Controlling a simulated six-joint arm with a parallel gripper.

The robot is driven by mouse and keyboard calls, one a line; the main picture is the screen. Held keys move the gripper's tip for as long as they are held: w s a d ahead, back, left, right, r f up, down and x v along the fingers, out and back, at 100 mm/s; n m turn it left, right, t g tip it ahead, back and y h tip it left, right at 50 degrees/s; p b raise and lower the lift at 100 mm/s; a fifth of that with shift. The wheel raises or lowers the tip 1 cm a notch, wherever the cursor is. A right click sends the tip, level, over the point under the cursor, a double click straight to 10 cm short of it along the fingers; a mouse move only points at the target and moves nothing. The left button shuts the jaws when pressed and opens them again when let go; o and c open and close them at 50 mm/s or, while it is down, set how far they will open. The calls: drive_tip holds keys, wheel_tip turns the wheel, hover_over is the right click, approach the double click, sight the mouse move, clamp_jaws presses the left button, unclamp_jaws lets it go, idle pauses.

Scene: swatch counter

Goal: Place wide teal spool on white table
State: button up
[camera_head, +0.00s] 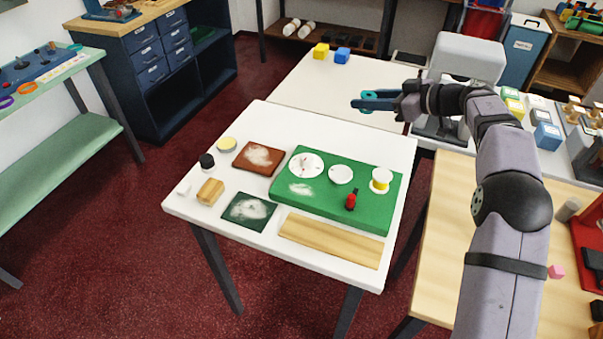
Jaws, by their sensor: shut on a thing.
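My gripper (364,100) is at the end of my arm in the upper middle of the head view. It is shut on a small teal thing, which looks like the wide teal spool; the fingers hide much of it and its shape is hard to make out.
On the near table are a green board (300,205) with white dishes, a yellow-and-white spool (381,180) and a red piece (351,200), plus a brown tile (258,158), a dark tile (249,211) and a wooden plank (332,240). Yellow (321,50) and blue (342,55) blocks sit on the far table.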

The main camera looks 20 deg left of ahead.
sight(348, 150)
drive_tip(key=shift+a+f, duration=0.6)
drive_tip(key=shift+f, duration=1.85)
drive_tip(key=shift+a+f, duration=0.6)
drive_tip(key=shift+f, duration=1.8)
drive_tip(key=shift+a+f, duration=0.6)
drive_tip(key=shift+f, duration=1.85)
drive_tip(key=shift+f+g, duration=0.1)
drive_tip(key=shift+g, duration=0.2)
drive_tip(key=o, duration=1.1)
drive_tip(key=shift+d+r, duration=0.2)
drive_tip(key=b+v, duration=0.1)
drive_tip(key=v, duration=1)
drive_tip(key=shift+s+d+r, duration=0.1)
drive_tip(key=shift+s+d, duration=0.1)
drive_tip(key=shift+d, duration=0.05)
